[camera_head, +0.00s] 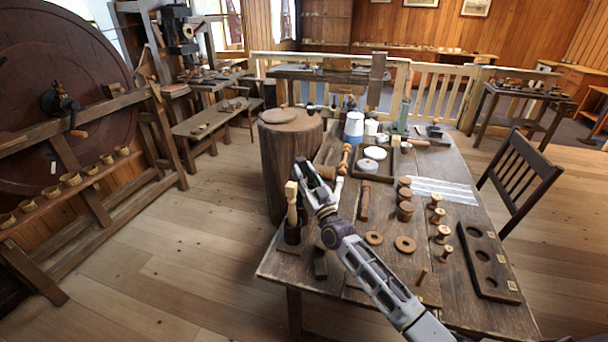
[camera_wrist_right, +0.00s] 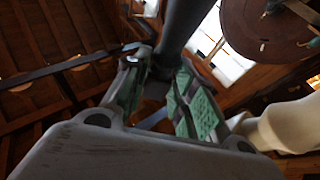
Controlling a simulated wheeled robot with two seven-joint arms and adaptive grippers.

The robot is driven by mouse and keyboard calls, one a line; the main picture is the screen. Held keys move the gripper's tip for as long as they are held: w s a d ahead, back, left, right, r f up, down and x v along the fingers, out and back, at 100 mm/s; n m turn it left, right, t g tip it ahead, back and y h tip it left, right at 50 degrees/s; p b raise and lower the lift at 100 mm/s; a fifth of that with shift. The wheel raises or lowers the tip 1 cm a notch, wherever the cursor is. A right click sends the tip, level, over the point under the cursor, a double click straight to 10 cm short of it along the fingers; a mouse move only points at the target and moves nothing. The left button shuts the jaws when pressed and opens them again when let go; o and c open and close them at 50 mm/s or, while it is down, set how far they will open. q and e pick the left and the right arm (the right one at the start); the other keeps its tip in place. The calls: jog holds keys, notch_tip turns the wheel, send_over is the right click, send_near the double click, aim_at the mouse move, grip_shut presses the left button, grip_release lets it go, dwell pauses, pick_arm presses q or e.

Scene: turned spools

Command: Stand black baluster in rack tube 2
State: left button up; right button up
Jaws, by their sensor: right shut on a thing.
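My right gripper (camera_head: 304,170) is above the near left part of the workbench. In the right wrist view its green-padded fingers (camera_wrist_right: 165,95) are shut on the black baluster (camera_wrist_right: 183,28), a dark round shaft. In the head view I cannot clearly make out the baluster against the dark gripper. Just left of the gripper, a pale wooden baluster (camera_head: 292,205) stands in a dark rack tube (camera_head: 293,234). Another dark block-like piece (camera_head: 320,264) is to its right, partly beside my arm. I cannot read any tube number. My left gripper is out of view.
On the workbench (camera_head: 340,296) lie wooden rings (camera_head: 405,244), brown stacked spools (camera_head: 405,210) and small pale spools (camera_head: 442,233). A dark board with round recesses (camera_head: 488,262) is at the right. A thick round stump (camera_head: 285,165) stands behind the bench's left edge.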

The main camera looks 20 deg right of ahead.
jog(key=o, duration=1.1)
jog(key=shift+s+f, duration=0.1)
jog(key=shift+s, duration=0.05)
jog(key=shift+v, duration=3.8)
